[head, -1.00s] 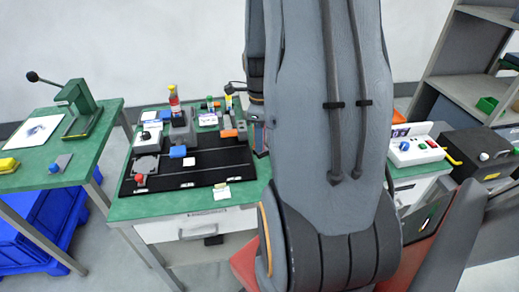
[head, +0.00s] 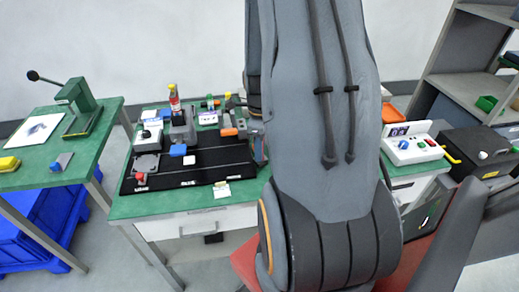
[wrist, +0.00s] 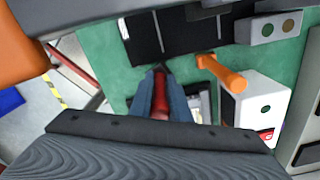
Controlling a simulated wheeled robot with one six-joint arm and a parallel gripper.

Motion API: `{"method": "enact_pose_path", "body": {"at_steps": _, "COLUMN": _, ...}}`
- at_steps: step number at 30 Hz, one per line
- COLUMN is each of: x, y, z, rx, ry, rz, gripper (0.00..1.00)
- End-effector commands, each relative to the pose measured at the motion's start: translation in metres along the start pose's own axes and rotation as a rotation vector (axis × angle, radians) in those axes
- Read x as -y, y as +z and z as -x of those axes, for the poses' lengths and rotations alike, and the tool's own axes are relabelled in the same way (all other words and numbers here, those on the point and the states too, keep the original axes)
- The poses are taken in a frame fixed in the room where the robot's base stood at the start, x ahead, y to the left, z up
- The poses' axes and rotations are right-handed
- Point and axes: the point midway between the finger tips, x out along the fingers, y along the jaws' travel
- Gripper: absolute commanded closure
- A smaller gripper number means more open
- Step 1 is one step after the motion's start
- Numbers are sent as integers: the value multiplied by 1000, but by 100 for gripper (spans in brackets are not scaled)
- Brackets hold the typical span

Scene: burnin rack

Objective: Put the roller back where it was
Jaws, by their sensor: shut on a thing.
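In the wrist view my gripper (wrist: 160,76) is shut on a slim red handle (wrist: 160,104), which I take to be the roller's. The red part lies between the two blue-grey fingers, with a dark piece at its far end. It is over the green bench top, just short of the black mat (wrist: 188,35); its height above the bench is unclear. The rest of the held thing is hidden by the fingers and wrist. In the head view my arm covers most of the gripper, near the mat's right end (head: 236,172).
An orange-handled tool (wrist: 228,76) lies right of the gripper, beside a white box (wrist: 262,104) and a grey two-button box (wrist: 269,28). A white control box (head: 412,147) is farther right.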

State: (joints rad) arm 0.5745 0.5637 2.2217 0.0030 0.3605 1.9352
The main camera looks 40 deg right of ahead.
Motion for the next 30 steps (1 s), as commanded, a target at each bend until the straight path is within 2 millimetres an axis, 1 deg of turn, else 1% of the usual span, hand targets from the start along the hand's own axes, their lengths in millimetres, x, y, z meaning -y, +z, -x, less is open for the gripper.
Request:
{"method": "enact_pose_path", "body": {"at_steps": 5, "x": 0, "y": 0, "z": -5, "rx": 0, "ry": 0, "rz": 0, "gripper": 100}}
{"method": "enact_pose_path", "body": {"at_steps": 6, "x": 0, "y": 0, "z": -4, "rx": 0, "ry": 0, "rz": 0, "gripper": 79}}
{"method": "enact_pose_path", "body": {"at_steps": 9, "x": 0, "y": 0, "z": -4, "rx": 0, "ry": 0, "rz": 0, "gripper": 65}}
{"method": "enact_pose_path", "body": {"at_steps": 17, "x": 0, "y": 0, "z": -4, "rx": 0, "ry": -1, "rz": 0, "gripper": 65}}
{"method": "enact_pose_path", "body": {"at_steps": 20, "x": 0, "y": 0, "z": 1, "rx": 0, "ry": -1, "rz": 0, "gripper": 65}}
{"method": "enact_pose_path", "body": {"at_steps": 26, "x": 2, "y": 1, "z": 22, "rx": 2, "ry": -6, "rz": 0, "gripper": 65}}
{"method": "enact_pose_path", "body": {"at_steps": 30, "x": 2, "y": 1, "z": 44, "rx": 2, "ry": -6, "rz": 0, "gripper": 65}}
